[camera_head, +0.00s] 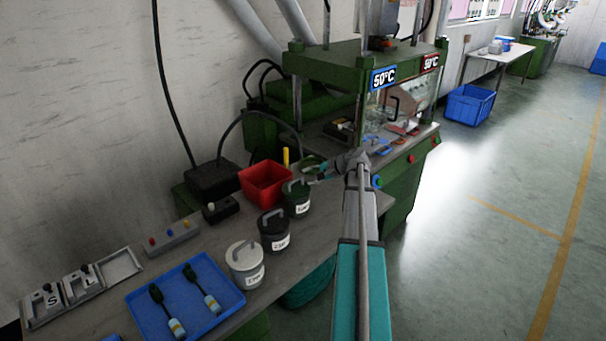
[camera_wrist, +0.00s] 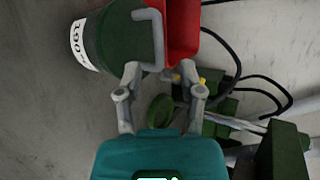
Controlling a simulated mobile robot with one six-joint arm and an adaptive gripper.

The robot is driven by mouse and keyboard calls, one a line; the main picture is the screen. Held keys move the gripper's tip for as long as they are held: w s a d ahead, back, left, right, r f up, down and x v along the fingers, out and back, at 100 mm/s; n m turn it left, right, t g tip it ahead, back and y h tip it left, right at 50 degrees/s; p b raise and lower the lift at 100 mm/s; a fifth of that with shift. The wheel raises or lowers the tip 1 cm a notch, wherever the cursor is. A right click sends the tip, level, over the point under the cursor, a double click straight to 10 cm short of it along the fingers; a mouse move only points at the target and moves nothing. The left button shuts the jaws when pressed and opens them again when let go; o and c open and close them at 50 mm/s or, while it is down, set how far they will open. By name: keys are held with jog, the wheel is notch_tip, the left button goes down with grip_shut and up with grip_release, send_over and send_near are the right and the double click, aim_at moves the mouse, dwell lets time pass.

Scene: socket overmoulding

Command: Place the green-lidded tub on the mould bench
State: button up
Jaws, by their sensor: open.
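The green-lidded tub (camera_head: 296,200) stands upright on the bench top, last in a row of three tubs, with a white label and a grey loop handle. In the wrist view the tub (camera_wrist: 105,45) is at the upper left, with its handle just ahead of my fingertips. My gripper (camera_head: 319,175) is open, just right of the lid in the head view. In the wrist view the gripper (camera_wrist: 161,70) has its fingers spread, the left fingertip near the handle's lower end. I cannot tell whether they touch. Nothing is held.
A red bin (camera_head: 262,184) stands right behind the tub. A black tub (camera_head: 274,232) and a white tub (camera_head: 246,266) stand nearer, beside a blue tray (camera_head: 205,315). A green moulding press (camera_head: 335,62) stands beyond. A round green object (camera_wrist: 161,110) lies beneath my gripper.

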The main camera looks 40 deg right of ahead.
jog(key=p+v, duration=0.2)
jog(key=v, duration=0.3)
jog(key=shift+s+d+r, duration=0.1)
jog(key=shift+s+r, duration=0.1)
